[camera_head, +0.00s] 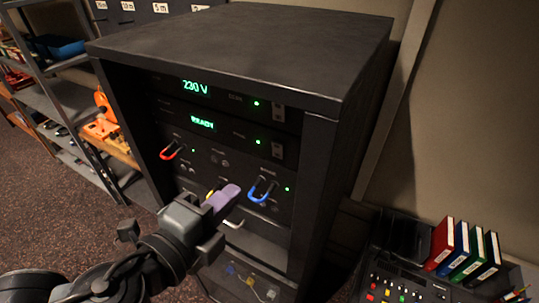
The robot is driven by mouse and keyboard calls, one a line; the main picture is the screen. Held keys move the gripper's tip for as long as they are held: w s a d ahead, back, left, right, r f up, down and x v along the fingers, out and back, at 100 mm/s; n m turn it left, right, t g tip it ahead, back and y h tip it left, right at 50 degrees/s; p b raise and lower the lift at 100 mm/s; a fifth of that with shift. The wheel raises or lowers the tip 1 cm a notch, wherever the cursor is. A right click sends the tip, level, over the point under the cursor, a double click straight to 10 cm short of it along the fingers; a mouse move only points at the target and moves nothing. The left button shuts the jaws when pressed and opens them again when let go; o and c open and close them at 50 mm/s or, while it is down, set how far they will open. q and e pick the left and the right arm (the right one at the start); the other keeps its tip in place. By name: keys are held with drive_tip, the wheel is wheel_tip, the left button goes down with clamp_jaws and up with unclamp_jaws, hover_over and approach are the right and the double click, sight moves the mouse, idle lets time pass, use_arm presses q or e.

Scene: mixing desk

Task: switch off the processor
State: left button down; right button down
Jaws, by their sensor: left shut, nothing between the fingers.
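A black rack cabinet (325,150) stands in the middle of the head view. Its top unit (225,95) shows "230 V" in green, with a lit green light and a small rocker switch (278,113) at its right. The unit below (225,130) shows "READY", with a lit green light and a similar switch (277,150). Which unit is the processor is not legible. My left gripper (222,200) is shut and empty in front of the lower patch panel, below and left of both switches. A purple piece shows at its tip. My right gripper is not in view.
Red (171,151) and blue (263,191) cable loops stick out of the patch panel, close to my left gripper. The mixing desk (400,290) and upright coloured binders (463,248) are at the lower right. Shelves (50,100) stand at the left.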

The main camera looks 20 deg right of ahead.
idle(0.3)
use_arm(q)
drive_tip(key=p, duration=0.1)
approach(277, 147)
wheel_tip(277, 147, down, 2)
drive_tip(key=w+d, duration=0.1)
drive_tip(key=d, duration=0.1)
drive_tip(key=shift+w+d+r+p, duration=0.2)
drive_tip(key=shift+w+d+p, duration=0.65)
drive_tip(key=shift+w+d, duration=0.65)
drive_tip(key=shift+w+d, duration=0.15)
drive_tip(key=shift+w+r, duration=0.1)
drive_tip(key=shift+r, duration=0.05)
